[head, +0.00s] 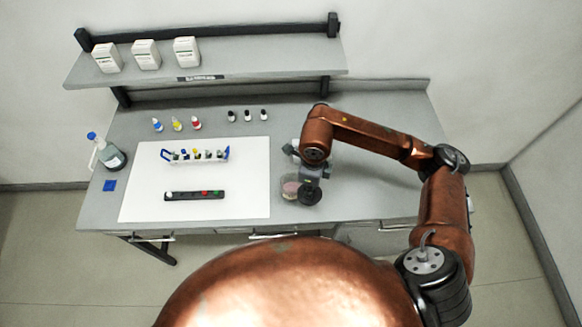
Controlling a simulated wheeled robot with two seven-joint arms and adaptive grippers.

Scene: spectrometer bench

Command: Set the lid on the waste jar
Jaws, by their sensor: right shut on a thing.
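The waste jar (290,190) looks like a clear jar with pinkish contents, standing on the bench just right of the white mat. A round black lid (310,197) is held at the jar's right front side in this view. My right gripper (311,182) reaches down over this spot and is shut on the lid. The lid looks tilted and overlaps the jar's right edge in the picture; I cannot tell whether they touch. My gripper and arm partly hide the jar. My left gripper is not in view.
A tube rack (196,156) and a dark strip holder (194,195) sit on the white mat (140,205). Small dropper bottles (177,124) and black-capped vials (247,115) stand behind. A wash bottle (108,154) is at left. A shelf (240,68) overhangs the back. The bench's right side is clear.

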